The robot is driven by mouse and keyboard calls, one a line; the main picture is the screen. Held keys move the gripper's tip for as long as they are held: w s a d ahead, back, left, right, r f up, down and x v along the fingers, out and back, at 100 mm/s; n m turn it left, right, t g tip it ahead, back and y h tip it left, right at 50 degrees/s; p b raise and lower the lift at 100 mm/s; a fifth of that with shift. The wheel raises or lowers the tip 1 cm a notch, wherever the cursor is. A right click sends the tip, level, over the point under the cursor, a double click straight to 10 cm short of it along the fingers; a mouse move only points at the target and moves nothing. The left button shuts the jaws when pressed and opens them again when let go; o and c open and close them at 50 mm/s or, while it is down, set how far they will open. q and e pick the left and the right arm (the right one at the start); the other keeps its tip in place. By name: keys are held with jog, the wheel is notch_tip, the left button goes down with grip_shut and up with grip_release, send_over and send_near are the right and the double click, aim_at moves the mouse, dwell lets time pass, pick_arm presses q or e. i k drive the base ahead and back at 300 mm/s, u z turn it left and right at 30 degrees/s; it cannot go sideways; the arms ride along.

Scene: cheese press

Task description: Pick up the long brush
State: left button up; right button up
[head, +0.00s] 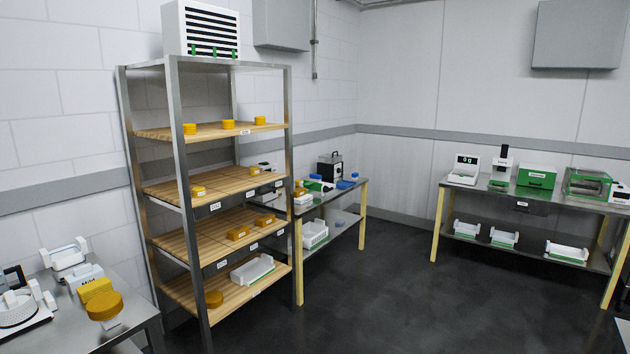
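I cannot make out a long brush anywhere in the head view. Small items on the benches are too small to tell apart. Neither of my grippers is in view.
A steel rack (180,185) with wooden shelves and yellow cheeses stands left of centre. A metal table (130,318) with white equipment and cheese is at the lower left. A small bench (361,200) stands behind the rack, another bench (530,203) at right. Dark floor (430,300) is clear between.

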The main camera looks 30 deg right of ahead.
aim_at(314, 177)
jog(key=z, duration=1.6)
jog(key=i, duration=7.95)
jog(key=u, duration=3.55)
